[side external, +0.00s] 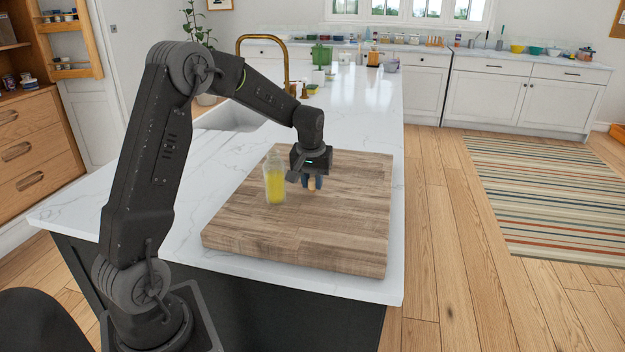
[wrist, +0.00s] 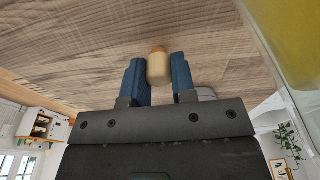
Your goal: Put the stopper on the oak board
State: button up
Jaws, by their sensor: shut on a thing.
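The stopper (wrist: 159,66) is a small pale tan cork-like piece with a darker tan top. It sits between the two blue fingers of my gripper (wrist: 158,80), which is shut on it. In the side external view the stopper (side external: 311,187) is a small tan spot between the fingertips of my gripper (side external: 312,183), low over the wooden board. The oak board (side external: 310,238) is a thick, brown-grained block on the white counter. I cannot tell whether the stopper touches the board. The board's grain also fills the upper part of the wrist view (wrist: 70,55).
A clear glass bottle with yellow contents (side external: 275,186) stands upright on the board, just left of my gripper. Its side shows close by in the wrist view (wrist: 296,40). The front and right parts of the board are clear. A brass faucet (side external: 266,40) rises behind.

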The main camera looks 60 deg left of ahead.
jog(key=o, duration=0.9)
notch_tip(320, 180, up, 12)
jog(key=s+d, duration=0.1)
jog(key=s+d+r+m+t, duration=0.2)
jog(key=s+d+r+m, duration=0.2)
jog(key=s+d, duration=0.7)
jog(key=s+d+f+m, duration=0.1)
jog(key=s+d, duration=0.2)
jog(key=s+d+f+m+t, duration=0.1)
jog(key=s+d+m, duration=0.1)
jog(key=s+d, duration=0.2)
jog(key=s+d+f+m+t+h, duration=0.1)
jog(key=s+d+m, duration=0.1)
jog(key=s+d, duration=0.2)
jog(key=shift+f, duration=0.35)
